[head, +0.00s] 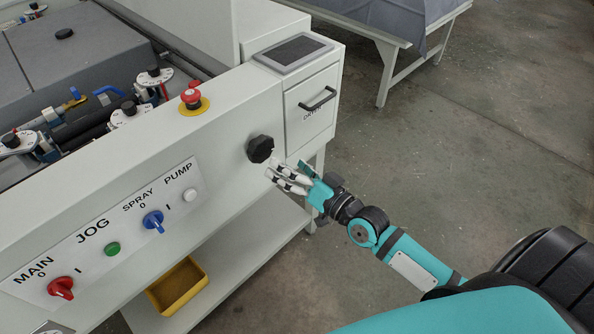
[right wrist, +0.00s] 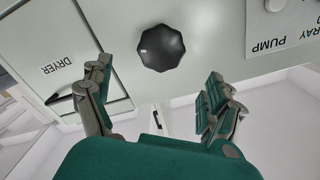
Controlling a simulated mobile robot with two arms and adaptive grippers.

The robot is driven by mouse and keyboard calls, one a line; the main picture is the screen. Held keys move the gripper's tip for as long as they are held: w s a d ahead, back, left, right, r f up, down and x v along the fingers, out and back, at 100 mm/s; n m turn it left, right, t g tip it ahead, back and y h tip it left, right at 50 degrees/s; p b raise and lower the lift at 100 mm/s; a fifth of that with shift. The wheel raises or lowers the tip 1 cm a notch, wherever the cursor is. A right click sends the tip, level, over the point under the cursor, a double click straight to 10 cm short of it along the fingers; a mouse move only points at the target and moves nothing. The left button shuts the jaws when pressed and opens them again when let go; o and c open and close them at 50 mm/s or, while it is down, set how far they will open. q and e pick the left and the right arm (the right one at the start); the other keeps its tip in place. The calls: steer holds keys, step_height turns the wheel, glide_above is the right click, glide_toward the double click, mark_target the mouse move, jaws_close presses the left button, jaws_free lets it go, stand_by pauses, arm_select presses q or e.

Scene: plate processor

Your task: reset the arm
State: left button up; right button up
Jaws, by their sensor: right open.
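My right gripper (head: 287,178) is open and empty, just in front of the machine's front panel. It points at a black faceted knob (head: 260,149) and is a little below and to the right of it in the head view. In the right wrist view the knob (right wrist: 162,47) lies beyond the open fingers (right wrist: 155,98), between them in width, and a gap shows between knob and fingers. My left gripper is not in view.
The panel carries a red main switch (head: 61,288), green jog button (head: 112,249), blue spray switch (head: 153,221), white pump button (head: 190,195) and red emergency button (head: 191,97). A dryer door (head: 311,104) is right of the knob. A yellow bin (head: 178,286) sits below. Open floor (head: 480,150) lies right.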

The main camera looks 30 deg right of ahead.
steer(key=shift+v, duration=1.1)
steer(key=s+d+f+g+h, duration=0.1)
steer(key=d+f+g+h, duration=0.1)
steer(key=f, duration=0.8)
steer(key=s+d+f+g+h, duration=0.1)
steer(key=d+f+g, duration=0.1)
steer(key=f, duration=0.8)
steer(key=s+d+f+n+g+h, duration=0.1)
steer(key=s+f+g, duration=0.1)
steer(key=s+f, duration=0.45)
steer(key=s+d+f+n+g+h, duration=0.1)
steer(key=s+f+g, duration=0.15)
steer(key=f, duration=0.75)
steer(key=s+a+f+n+g, duration=0.1)
steer(key=s+f+g, duration=0.1)
steer(key=s+f, duration=0.3)
steer(key=s+a+f+n+g, duration=0.1)
steer(key=s+f+g, duration=0.2)
steer(key=s, duration=1.1)
steer(key=s+a+f+n+g+h, duration=0.1)
steer(key=s+a+f+g, duration=0.1)
steer(key=s+f, duration=0.7)
steer(key=shift+s+n, duration=0.3)
steer(key=shift+s, duration=0.3)
